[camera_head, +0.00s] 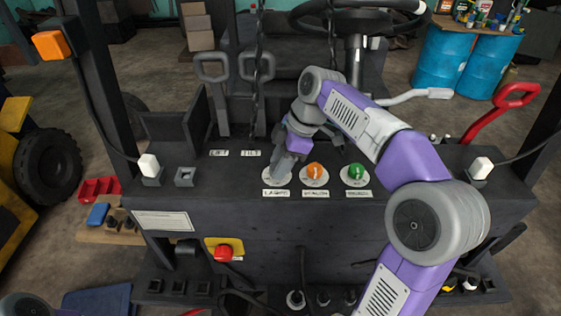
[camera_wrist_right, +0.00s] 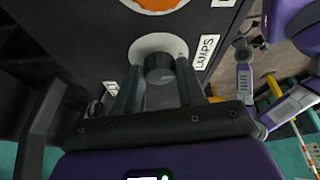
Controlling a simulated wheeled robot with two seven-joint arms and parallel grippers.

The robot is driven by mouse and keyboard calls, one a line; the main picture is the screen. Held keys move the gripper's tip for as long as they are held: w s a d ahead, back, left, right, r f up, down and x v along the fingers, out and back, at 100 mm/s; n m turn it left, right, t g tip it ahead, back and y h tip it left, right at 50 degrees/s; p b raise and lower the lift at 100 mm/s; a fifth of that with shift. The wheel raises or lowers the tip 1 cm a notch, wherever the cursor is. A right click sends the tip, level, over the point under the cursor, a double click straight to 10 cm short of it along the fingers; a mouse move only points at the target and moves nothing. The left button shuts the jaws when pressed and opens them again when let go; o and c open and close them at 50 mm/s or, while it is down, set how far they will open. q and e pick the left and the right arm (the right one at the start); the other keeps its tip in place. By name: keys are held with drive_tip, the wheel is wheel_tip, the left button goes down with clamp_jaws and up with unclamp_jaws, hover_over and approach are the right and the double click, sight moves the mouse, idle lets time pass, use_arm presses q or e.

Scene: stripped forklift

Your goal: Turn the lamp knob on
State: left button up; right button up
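The lamp knob (camera_wrist_right: 159,68) is a short dark cylinder on a pale round plate (camera_wrist_right: 160,44), with a "LAMPS" label (camera_wrist_right: 206,52) beside it in the right wrist view. My right gripper (camera_wrist_right: 158,78) has one finger on each side of the knob. I cannot tell whether both fingers press on it. In the head view my right gripper (camera_head: 281,166) points down at the leftmost of three round plates and hides the knob there. My left gripper is out of view.
An orange knob (camera_head: 314,171) and a green knob (camera_head: 355,172) stand to the right on the same dark console (camera_head: 230,205). Two grey lever handles (camera_head: 212,72) rise behind. A hanging chain (camera_head: 257,80) and a steering wheel (camera_head: 355,18) are close to my right arm.

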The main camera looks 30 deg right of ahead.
drive_tip(key=c, duration=0.4)
drive_tip(key=m, duration=0.2)
drive_tip(key=m+t+h+b, duration=0.1)
drive_tip(key=m, duration=0.1)
drive_tip(key=shift+s+a+t, duration=0.1)
drive_tip(key=shift+s+t, duration=0.1)
drive_tip(key=shift+t, duration=0.1)
drive_tip(key=m+h, duration=0.1)
drive_tip(key=m, duration=0.3)
drive_tip(key=shift+a+t+b, duration=0.1)
drive_tip(key=shift+t+b, duration=0.3)
drive_tip(key=shift+a+m+h, duration=0.15)
drive_tip(key=shift+m+h, duration=0.65)
drive_tip(key=shift+m, duration=1.1)
drive_tip(key=o, duration=1.1)
drive_tip(key=shift+s, duration=0.1)
